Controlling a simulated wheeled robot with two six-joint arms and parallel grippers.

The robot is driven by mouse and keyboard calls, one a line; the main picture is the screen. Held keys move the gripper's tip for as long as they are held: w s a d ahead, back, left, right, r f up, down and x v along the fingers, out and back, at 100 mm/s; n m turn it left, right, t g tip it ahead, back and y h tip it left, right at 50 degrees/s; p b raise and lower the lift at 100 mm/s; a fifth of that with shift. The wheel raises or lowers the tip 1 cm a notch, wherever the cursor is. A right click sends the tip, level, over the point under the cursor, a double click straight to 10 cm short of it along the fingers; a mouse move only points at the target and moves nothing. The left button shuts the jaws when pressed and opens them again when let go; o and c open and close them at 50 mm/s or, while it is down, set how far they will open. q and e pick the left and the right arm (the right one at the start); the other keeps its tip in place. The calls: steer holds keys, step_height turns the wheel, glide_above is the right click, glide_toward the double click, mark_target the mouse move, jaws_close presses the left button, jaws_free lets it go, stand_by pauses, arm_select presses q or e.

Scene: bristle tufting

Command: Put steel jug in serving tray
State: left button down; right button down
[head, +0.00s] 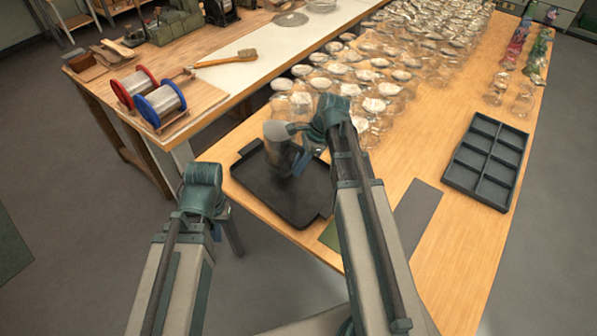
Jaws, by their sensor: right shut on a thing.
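The serving tray (255,194) is a flat black tray with handles, near the left corner of the wooden table's front end. The steel jug (279,150) is a dark, shiny vessel with a pale top, over the tray's back part. My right gripper (302,158) is shut on the jug from its right side; the wrist and arm hide part of the grip. I cannot tell whether the jug's base touches the tray. My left gripper (232,237) hangs low beside the table's front left edge, away from the tray. Its fingers are too hidden to judge.
Many clear glasses (370,76) crowd the table behind the tray. A dark compartment tray (487,160) lies at the right, and a grey mat (414,212) lies in front. A workbench (215,85) with wire spools (160,104) and a brush (228,60) stands at the left.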

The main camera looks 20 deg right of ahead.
step_height(320, 180, down, 3)
steer(key=b, duration=0.3)
steer(key=shift+s+f, duration=0.1)
steer(key=shift+f, duration=0.1)
steer(key=shift+f+b, duration=0.15)
steer(key=shift+b, duration=0.2)
steer(key=c, duration=0.8)
jaws_free()
